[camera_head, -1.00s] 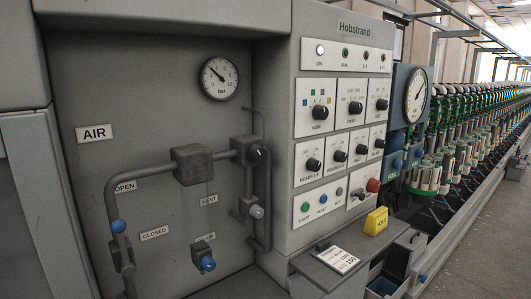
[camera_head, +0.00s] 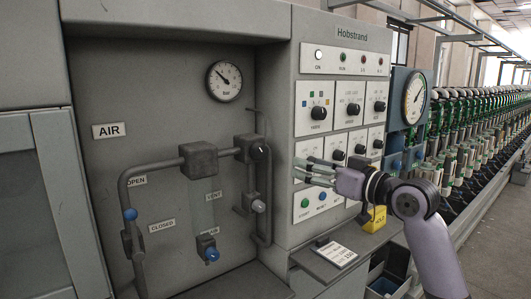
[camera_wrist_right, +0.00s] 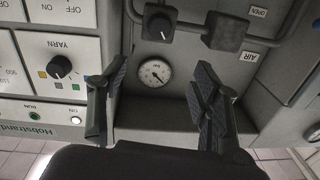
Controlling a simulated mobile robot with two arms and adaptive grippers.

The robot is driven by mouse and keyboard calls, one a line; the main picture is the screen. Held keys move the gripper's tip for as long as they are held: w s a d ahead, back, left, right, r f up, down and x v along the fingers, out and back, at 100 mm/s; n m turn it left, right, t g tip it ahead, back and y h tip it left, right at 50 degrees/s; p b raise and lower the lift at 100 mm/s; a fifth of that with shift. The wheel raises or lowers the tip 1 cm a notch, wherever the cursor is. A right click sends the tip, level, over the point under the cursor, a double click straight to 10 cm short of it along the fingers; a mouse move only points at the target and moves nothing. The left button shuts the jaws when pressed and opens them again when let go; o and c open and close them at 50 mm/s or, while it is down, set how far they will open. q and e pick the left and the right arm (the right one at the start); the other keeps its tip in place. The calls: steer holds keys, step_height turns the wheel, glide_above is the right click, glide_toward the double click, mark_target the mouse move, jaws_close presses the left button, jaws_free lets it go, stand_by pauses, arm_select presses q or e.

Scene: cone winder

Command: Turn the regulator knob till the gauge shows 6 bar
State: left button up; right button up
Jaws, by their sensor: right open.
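The regulator knob (camera_head: 260,153), black and round with a pale mark, sits on the right block of the grey air pipe; it also shows at the top of the right wrist view (camera_wrist_right: 159,25). The round white gauge (camera_head: 224,81) is above it on the recessed AIR panel; its needle points up-left, and the numbers are too small to read surely. In the right wrist view the gauge (camera_wrist_right: 155,73) appears between the fingers. My right gripper (camera_head: 313,171) is open and empty, in front of the switch panel, right of the knob and apart from it. My left gripper is out of view.
The switch panel (camera_head: 347,62) with several knobs and buttons stands right of the AIR recess. A valve with a blue end (camera_head: 211,254) and a pipe with a blue knob (camera_head: 130,214) are below. A yellow HOLD block (camera_head: 375,220) and a white card (camera_head: 338,255) are on the ledge.

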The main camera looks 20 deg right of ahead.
mark_target(263, 152)
steer(key=p+x, duration=0.1)
steer(key=x, duration=0.4)
steer(key=p+x, duration=0.2)
steer(key=x, duration=0.4)
steer(key=p+x, duration=0.2)
steer(key=x, duration=0.4)
steer(key=shift+w+f, duration=0.2)
steer(key=shift+f, duration=0.05)
steer(key=c, duration=1.2)
steer(key=shift+o, duration=0.2)
